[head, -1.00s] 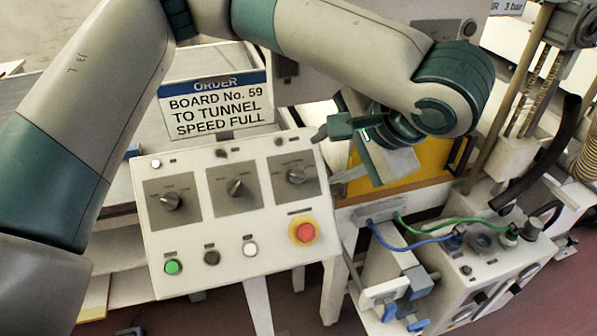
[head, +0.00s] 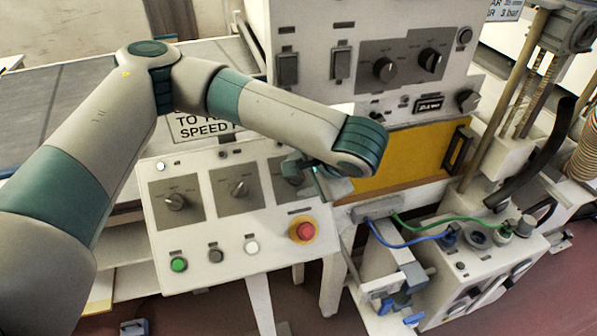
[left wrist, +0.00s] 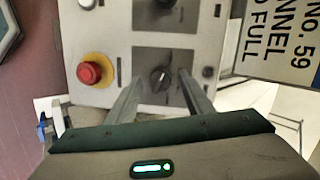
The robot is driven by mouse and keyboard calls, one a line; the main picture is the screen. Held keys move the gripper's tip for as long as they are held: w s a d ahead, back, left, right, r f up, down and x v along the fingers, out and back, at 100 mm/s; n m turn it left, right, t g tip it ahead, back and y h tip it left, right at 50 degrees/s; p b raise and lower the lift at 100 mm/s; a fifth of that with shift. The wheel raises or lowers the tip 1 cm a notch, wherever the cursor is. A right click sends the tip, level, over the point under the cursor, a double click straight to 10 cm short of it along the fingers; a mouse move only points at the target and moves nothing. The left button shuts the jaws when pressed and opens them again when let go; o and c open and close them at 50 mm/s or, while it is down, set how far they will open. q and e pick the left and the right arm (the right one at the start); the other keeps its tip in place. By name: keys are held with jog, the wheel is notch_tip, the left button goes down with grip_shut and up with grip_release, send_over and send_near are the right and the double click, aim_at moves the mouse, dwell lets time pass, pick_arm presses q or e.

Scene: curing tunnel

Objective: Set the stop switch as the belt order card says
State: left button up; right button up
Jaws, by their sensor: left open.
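The white sloped control panel (head: 207,270) carries a left knob (head: 173,201), a middle knob (head: 238,188) and a right knob, all on grey plates. A red mushroom button (head: 305,231) sits on a yellow ring below the right knob. My left gripper (head: 305,172) is at the right knob and partly hides it. In the left wrist view, its open fingers (left wrist: 161,82) stand either side of that knob (left wrist: 160,78), with gaps showing. The order card (head: 190,128) is mostly behind my left arm; "No. 59" and "FULL" show on it in the left wrist view (left wrist: 285,45). Switch labels are too small to read.
Green (head: 179,265), dark and white buttons line the panel's lower edge. Behind stands a cabinet (head: 390,30) with more knobs above a yellow panel (head: 405,160). A box with blue and green cables (head: 470,270) stands at the right.

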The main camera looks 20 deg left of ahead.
pick_arm(q)
jog(key=shift+w+a+f, duration=0.1)
jog(key=shift+a+f, duration=0.05)
jog(key=shift+f, duration=0.15)
jog(key=c, duration=1)
jog(key=shift+c, duration=0.2)
